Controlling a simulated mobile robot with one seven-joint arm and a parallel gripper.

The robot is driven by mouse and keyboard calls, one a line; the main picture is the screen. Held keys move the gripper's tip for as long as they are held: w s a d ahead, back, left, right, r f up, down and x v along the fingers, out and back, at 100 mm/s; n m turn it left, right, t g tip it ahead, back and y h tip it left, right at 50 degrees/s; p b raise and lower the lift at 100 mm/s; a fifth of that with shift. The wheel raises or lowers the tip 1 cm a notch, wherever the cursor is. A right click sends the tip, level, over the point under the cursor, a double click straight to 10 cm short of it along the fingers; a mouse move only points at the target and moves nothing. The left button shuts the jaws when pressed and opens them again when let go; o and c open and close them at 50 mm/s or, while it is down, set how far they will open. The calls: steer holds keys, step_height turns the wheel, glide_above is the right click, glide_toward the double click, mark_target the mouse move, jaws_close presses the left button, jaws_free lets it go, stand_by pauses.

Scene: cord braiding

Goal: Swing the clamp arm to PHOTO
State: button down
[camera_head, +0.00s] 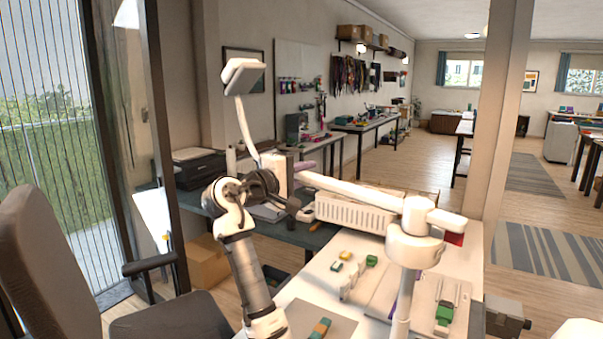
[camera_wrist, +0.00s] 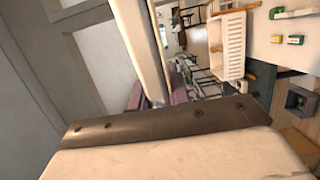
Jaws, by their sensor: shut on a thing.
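The clamp arm (camera_head: 350,192) is a long white bar running level from the top of a white post (camera_head: 401,300) toward the left in the head view. My gripper (camera_head: 301,172), with purple fingertips, is shut on the bar's left end. In the wrist view the bar (camera_wrist: 143,45) runs up the picture from between the purple fingers of my gripper (camera_wrist: 157,97). A short stub with a red piece (camera_head: 454,239) sits right of the post. I cannot read any PHOTO mark. The gripper partly hides the bar's far end.
A white slotted basket (camera_head: 345,214) lies behind and below the bar. Green and yellow clips (camera_head: 372,260) lie on the white table (camera_head: 310,270). A white lamp-like head (camera_head: 243,77) on a curved stem rises behind my gripper. A chair (camera_head: 45,265) stands left.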

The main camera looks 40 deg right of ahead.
steer(key=shift+d, duration=0.15)
steer(key=c, duration=1.3)
jaws_free()
steer(key=shift+s, duration=0.1)
steer(key=shift+s+a+b, duration=0.15)
steer(key=shift+a+b, duration=0.6)
steer(key=shift+a, duration=1.55)
steer(key=shift+s+a+b, duration=0.2)
steer(key=shift+a+b, duration=0.5)
steer(key=shift+a, duration=1.6)
steer(key=shift+s+a+b, duration=0.15)
steer(key=shift+a+b, duration=0.6)
steer(key=shift+a, duration=1.55)
